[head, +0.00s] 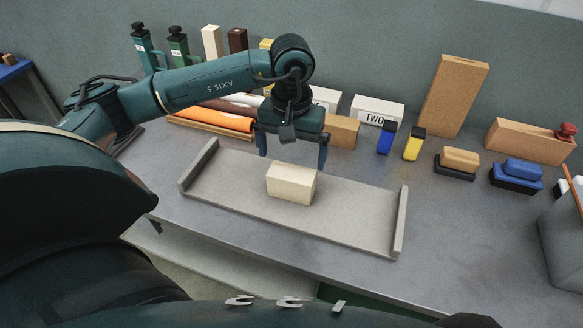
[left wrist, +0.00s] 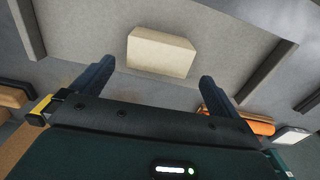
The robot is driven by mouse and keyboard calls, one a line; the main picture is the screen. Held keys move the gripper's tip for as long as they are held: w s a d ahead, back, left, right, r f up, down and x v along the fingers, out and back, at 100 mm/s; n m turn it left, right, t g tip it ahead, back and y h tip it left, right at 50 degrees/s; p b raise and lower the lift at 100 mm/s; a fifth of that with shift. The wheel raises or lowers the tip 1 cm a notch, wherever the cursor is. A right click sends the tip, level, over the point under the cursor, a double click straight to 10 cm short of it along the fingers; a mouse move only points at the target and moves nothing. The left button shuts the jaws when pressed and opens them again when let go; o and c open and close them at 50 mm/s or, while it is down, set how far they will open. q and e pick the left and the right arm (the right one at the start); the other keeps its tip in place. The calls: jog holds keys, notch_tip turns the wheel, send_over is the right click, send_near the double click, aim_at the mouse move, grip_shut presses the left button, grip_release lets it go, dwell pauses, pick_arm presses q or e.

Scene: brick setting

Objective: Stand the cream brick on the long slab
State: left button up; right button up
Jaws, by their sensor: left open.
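The cream brick (head: 290,185) rests on the long grey slab (head: 352,212), near its middle, with its longer side level. The slab has a raised wall at each end. My left gripper (head: 293,161) points down just above and behind the brick, open, with nothing between its fingers. In the left wrist view the brick (left wrist: 161,52) lies just beyond the open fingertips (left wrist: 158,70), apart from them, with slab surface (left wrist: 85,30) around it. My right gripper is not in view.
Behind the slab are orange rolls (head: 212,119), a white block marked TWO (head: 378,110), and blue (head: 386,138) and yellow (head: 413,144) items. A tall cork block (head: 453,95) stands at back right. A grey bin (head: 563,235) is at the right edge. The slab's both ends are bare.

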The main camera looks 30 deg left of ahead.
aim_at(292, 173)
pick_arm(q)
notch_tip(292, 173, up, 6)
jog(key=shift+f, duration=0.1)
dwell(0.6)
